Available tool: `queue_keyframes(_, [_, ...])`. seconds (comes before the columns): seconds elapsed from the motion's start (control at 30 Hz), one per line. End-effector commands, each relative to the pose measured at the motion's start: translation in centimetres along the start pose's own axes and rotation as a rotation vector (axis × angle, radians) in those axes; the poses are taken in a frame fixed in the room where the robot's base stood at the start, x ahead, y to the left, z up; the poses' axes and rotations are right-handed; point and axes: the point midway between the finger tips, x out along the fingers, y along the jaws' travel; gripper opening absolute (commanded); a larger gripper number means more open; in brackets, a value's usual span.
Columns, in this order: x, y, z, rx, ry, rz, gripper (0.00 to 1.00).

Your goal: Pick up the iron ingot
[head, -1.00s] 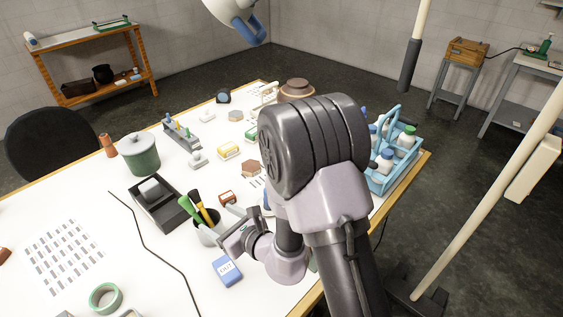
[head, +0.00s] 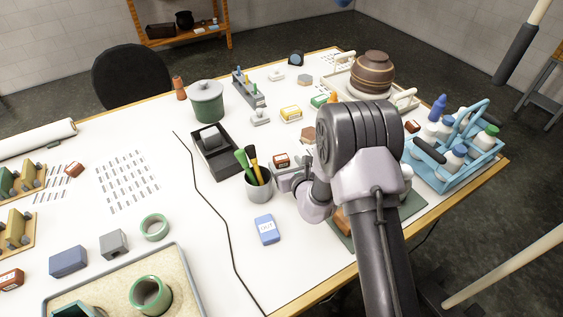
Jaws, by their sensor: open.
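I cannot tell for sure which thing is the iron ingot. A small grey block (head: 114,243) and a longer blue-grey block (head: 68,261) sit on the white table at the lower left, and another grey piece (head: 210,137) lies in a black tray (head: 222,169) near the middle. My gripper (head: 284,180) is open and seems empty, just right of a grey cup (head: 259,188) holding green and yellow-black handled tools. It is well to the right of the loose blocks. My arm hides part of the table behind it.
Green tape (head: 155,227) and a sand tray (head: 184,262) are at the lower left. A blue bottle carrier (head: 480,160) stands at the right.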

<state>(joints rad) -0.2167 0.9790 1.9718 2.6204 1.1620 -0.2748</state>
Motion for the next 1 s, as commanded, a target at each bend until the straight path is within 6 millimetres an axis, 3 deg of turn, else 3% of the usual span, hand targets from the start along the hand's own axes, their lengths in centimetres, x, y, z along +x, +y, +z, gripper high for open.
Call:
queue_keyframes(0.2, [4.2, 0.0, 0.1, -0.001, -0.002, 0.001, 0.71])
queue_keyframes(0.47, [4.7, 0.0, 0.2, -0.001, 0.0, 0.001, 0.71])
queue_keyframes(0.83, [4.7, 0.0, 0.2, -0.001, 0.0, 0.001, 0.0])
queue_keyframes(1.0, [4.7, 0.0, 0.3, -0.001, -0.002, 0.001, 0.0])
